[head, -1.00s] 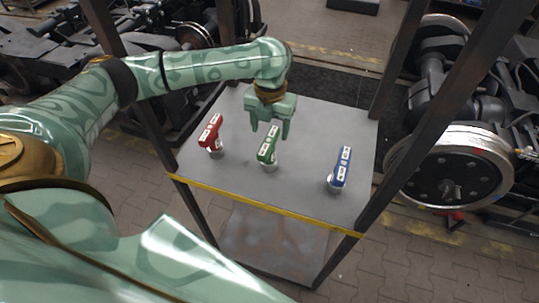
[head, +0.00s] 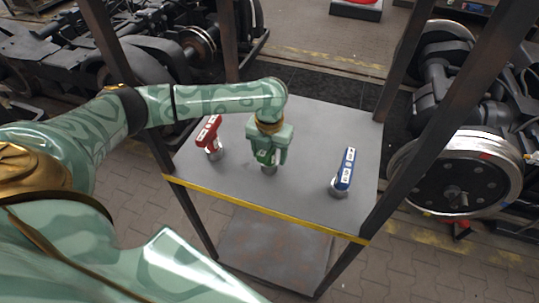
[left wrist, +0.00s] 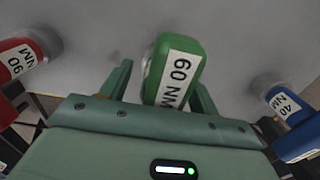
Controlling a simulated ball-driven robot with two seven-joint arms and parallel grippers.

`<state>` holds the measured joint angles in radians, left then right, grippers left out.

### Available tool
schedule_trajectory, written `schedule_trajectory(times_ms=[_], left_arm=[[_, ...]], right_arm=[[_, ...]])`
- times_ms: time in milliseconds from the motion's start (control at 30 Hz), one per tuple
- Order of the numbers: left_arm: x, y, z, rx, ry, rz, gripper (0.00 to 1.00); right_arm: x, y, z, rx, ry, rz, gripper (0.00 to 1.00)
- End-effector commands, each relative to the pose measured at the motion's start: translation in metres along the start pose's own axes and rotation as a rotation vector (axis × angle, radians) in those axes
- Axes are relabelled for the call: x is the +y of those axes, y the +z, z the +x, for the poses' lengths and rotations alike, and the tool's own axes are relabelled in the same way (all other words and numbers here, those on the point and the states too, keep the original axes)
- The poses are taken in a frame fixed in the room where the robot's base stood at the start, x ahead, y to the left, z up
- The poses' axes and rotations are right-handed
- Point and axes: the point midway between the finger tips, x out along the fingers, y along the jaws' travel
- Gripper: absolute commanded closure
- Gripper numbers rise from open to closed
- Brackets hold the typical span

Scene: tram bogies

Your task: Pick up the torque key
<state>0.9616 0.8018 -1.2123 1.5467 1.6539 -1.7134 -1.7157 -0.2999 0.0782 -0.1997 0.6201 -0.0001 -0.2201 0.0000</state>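Three torque keys stand upright on the grey shelf top (head: 312,150): a red one (head: 208,133) at left, a green one (head: 265,157) in the middle, and a blue one (head: 345,170) at right. My left gripper (head: 268,160) is down over the green key, open, with a finger on either side. In the left wrist view the green key (left wrist: 172,72), marked 60 NM, lies between the fingers (left wrist: 162,80), with a gap at the left finger. The blue key (left wrist: 288,110) reads 40 NM; the red one (left wrist: 18,62) seems to read 90 NM. My right gripper is out of view.
Dark rack posts (head: 390,150) rise around the shelf, and a yellow strip (head: 262,208) marks its front edge. A large wheel set (head: 460,172) stands at right, and bogies (head: 150,55) lie behind at left. The shelf is clear between the keys.

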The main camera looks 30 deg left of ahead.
Motion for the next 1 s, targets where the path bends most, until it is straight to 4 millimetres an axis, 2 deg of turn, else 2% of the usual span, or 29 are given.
schedule_trajectory(times_ms=[33,200,467,667,767,1000], left_arm=[[0.0,0.0,0.0,0.0,0.0,0.0,0.52],[0.0,0.0,-0.001,0.0,0.0,0.0,0.99],[0.0,0.001,-0.002,-0.002,0.0,0.0,1.0],[0.0,0.001,-0.019,-0.005,0.0,0.001,1.0],[0.0,0.002,-0.038,-0.006,-0.001,-0.001,1.0],[-0.001,-0.049,-0.099,-0.006,-0.001,0.004,1.0]], right_arm=[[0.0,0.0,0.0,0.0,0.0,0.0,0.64],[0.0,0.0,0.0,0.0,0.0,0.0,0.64],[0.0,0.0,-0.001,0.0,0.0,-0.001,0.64],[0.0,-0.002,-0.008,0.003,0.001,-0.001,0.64],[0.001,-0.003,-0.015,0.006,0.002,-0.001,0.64],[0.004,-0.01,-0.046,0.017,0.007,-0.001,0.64]])
